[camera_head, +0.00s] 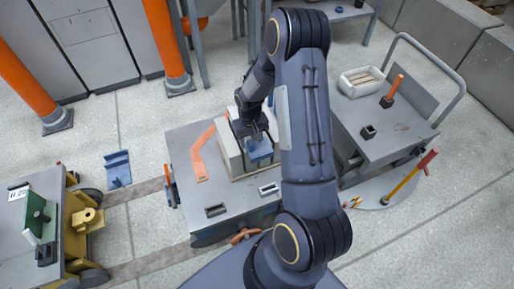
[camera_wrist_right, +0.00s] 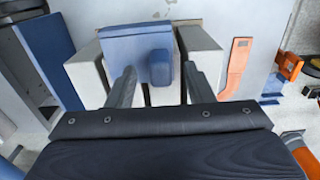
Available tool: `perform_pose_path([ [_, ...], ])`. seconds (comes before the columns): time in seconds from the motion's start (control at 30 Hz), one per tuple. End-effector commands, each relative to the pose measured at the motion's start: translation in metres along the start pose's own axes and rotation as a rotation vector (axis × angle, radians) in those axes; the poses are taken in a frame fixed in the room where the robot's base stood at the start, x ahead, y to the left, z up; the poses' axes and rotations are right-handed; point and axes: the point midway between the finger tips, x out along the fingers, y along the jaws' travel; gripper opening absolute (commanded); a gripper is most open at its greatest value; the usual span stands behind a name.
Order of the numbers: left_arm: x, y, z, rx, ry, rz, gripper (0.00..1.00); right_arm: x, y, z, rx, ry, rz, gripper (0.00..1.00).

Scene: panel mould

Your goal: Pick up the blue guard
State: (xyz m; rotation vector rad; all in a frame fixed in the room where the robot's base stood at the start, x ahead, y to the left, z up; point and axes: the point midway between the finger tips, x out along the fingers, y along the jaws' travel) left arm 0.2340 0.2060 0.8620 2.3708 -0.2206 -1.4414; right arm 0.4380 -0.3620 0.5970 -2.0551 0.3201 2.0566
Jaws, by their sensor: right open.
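The blue guard (camera_head: 259,150) is a small blue piece with a flat plate and a rounded block on it. It sits at the pale grey blocks on the grey work table (camera_head: 219,190). My right gripper (camera_head: 252,129) is over it from above. In the right wrist view the guard (camera_wrist_right: 138,42) lies ahead of my right gripper (camera_wrist_right: 161,78), whose two fingers are spread with the rounded block between them. I cannot tell whether either finger touches it. My right arm hides part of the table. My left gripper is not in view.
An orange bracket (camera_head: 197,158) lies left of the blocks. Another blue piece (camera_head: 118,169) is on the floor at left, near a yellow cart (camera_head: 80,218). A second grey table (camera_head: 397,132) with a white bin (camera_head: 361,82) stands at right.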

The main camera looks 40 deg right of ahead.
Motion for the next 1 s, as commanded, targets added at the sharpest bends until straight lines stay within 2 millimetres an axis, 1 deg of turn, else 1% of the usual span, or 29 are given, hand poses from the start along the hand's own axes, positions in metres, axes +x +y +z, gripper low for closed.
perform_pose_path([
  [0.03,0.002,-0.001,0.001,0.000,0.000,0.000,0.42,0.009,0.000,0.001,0.000,-0.002,0.000,0.47],
  [0.13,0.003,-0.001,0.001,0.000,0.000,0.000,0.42,0.019,0.000,0.000,0.000,-0.001,-0.001,0.47],
  [0.23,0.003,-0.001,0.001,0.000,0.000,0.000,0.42,0.023,0.000,0.000,0.000,0.000,-0.001,0.47],
  [0.4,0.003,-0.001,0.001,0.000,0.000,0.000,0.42,0.023,0.000,0.000,0.000,0.001,-0.001,0.47],
  [0.43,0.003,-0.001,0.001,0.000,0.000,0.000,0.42,0.023,0.000,0.000,0.000,0.001,-0.001,0.46],
  [0.7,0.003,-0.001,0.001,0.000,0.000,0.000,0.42,0.023,-0.001,0.000,-0.001,0.001,-0.001,0.11],
  [0.8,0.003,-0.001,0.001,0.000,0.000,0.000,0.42,0.023,-0.001,0.000,-0.001,0.001,-0.001,0.00],
  [1.0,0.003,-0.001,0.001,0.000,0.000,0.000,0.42,0.022,0.000,0.000,-0.001,0.001,-0.001,0.00],
])
